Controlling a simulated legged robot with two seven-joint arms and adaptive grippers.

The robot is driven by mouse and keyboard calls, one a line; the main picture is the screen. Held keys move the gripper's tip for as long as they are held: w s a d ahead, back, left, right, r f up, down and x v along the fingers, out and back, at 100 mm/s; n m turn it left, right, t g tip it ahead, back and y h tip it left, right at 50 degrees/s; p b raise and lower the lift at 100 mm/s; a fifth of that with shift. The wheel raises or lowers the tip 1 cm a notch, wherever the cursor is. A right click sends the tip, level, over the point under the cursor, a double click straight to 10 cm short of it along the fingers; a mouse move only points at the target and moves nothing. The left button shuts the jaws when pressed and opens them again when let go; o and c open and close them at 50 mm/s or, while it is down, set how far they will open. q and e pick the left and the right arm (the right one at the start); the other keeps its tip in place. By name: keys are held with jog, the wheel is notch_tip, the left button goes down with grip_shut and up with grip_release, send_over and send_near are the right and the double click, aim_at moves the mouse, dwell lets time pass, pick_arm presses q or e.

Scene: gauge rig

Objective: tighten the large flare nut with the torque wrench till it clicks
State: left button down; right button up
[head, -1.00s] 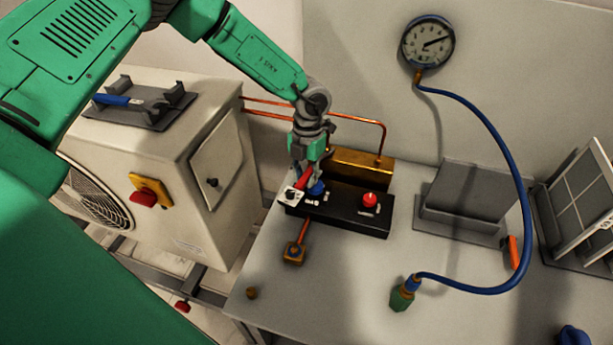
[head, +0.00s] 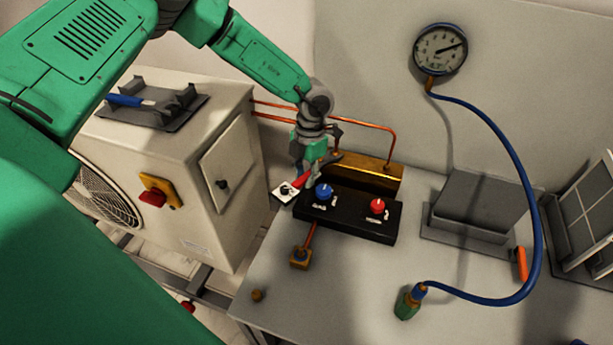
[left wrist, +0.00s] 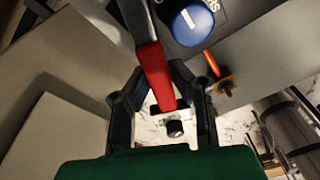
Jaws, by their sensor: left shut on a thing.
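My left gripper (head: 311,168) is above the back left end of a black block. It is shut on a red bar (left wrist: 154,72), which also shows in the head view (head: 302,181). A small white plate with a dark mark (head: 284,192) shows at the bar's end, left of the block. A blue-handled tool (head: 126,101), perhaps the torque wrench, lies on a dark cradle on the cream machine, away from the gripper. A brass fitting (head: 300,258) sits at the end of a copper pipe; I cannot tell whether it is the large flare nut. My right gripper is not seen.
The black block (head: 347,217) carries a blue knob (head: 324,193) and a red knob (head: 377,206). A gauge (head: 440,49) hangs on the wall, with a blue hose (head: 522,180) curving onto the bench. The bench front is mostly clear. A grey box (head: 474,200) stands at right.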

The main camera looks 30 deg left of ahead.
aim_at(288, 184)
pick_arm(q)
jog(key=shift+w+a+m, duration=0.2)
jog(key=shift+a+m, duration=0.45)
jog(key=shift+a, duration=0.05)
jog(key=shift+w+a+m, duration=0.15)
jog(key=shift+a+m, duration=0.5)
dwell(0.7)
jog(key=shift+s+d+n+p, duration=0.3)
jog(key=shift+d+n+p, duration=0.1)
jog(key=shift+d+n, duration=0.55)
dwell(0.3)
jog(key=shift+s+a+p, duration=0.2)
jog(key=shift+s+p, duration=0.15)
jog(key=shift+s, duration=0.45)
jog(key=shift+s+a+p, duration=0.15)
jog(key=shift+s+p, duration=0.2)
jog(key=shift+s, duration=0.5)
jog(key=shift+s+a+p, duration=0.2)
jog(key=shift+s+p, duration=0.15)
jog(key=shift+s, duration=0.45)
jog(key=shift+r, duration=0.2)
jog(key=shift+r, duration=2.1)
jog(key=shift+f, duration=0.1)
